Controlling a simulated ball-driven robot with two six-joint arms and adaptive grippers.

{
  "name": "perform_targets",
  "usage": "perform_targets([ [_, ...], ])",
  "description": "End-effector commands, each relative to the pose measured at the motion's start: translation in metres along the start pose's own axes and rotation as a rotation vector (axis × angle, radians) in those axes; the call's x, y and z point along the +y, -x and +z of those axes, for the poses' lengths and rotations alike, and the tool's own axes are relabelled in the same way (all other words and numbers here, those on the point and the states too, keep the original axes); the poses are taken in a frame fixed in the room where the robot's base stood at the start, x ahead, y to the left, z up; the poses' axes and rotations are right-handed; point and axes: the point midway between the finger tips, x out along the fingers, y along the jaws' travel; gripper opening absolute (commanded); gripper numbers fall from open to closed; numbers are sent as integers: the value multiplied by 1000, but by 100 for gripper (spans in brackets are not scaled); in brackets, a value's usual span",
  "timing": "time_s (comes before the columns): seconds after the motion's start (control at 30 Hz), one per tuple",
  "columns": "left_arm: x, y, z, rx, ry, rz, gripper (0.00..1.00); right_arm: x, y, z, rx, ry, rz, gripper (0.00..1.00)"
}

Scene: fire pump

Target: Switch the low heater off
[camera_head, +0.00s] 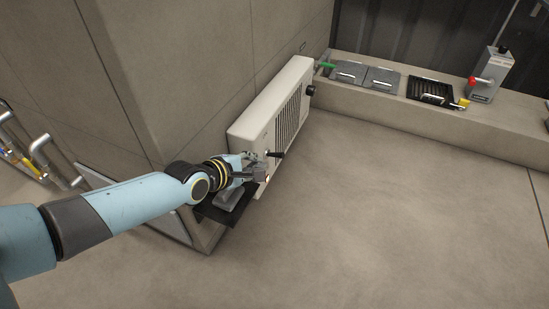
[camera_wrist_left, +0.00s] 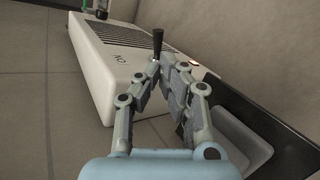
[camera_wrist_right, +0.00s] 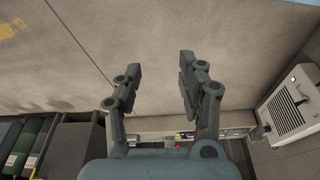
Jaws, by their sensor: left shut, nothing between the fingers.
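The low heater (camera_head: 270,108) is a long white box with a dark grille, standing against the wall. It also shows in the left wrist view (camera_wrist_left: 98,70) and at the right of the right wrist view (camera_wrist_right: 285,112). Its black switch lever (camera_head: 275,154) sticks out at the near end; in the left wrist view the lever (camera_wrist_left: 158,43) rises just beyond the fingertips. A small lit lamp (camera_wrist_left: 193,63) is beside it. My left gripper (camera_wrist_left: 161,66) is shut and empty, close to the lever; contact is unclear. My right gripper (camera_wrist_right: 160,70) is open and empty, away from the heater.
A black knob (camera_head: 310,90) is at the heater's far end. Pipes (camera_head: 25,160) are at the left. The floor right of the heater is clear.

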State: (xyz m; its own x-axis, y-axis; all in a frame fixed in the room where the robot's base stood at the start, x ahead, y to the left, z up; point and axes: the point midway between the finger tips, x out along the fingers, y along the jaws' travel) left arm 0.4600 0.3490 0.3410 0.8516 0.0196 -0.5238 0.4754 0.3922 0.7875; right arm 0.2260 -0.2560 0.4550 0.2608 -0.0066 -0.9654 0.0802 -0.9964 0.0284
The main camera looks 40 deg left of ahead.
Motion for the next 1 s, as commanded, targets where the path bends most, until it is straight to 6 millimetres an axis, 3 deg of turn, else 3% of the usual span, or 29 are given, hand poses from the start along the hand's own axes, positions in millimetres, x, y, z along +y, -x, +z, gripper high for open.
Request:
perform_targets([
  [0.03, -9, -14, -4, 3, 0, -7, 0, -3, 1, -2, 16, 1, -7, 40],
  [0.3, -6, -41, -2, 2, 0, -5, 0, -2, -41, -10, 222, -5, 6, 40],
  [0.6, -5, -68, -2, 2, -1, -5, 0, -3, -72, -8, 433, -1, 19, 40],
  [1.0, -4, -94, -2, 2, -1, -4, 0, -8, -83, 3, 670, 12, 24, 40],
])
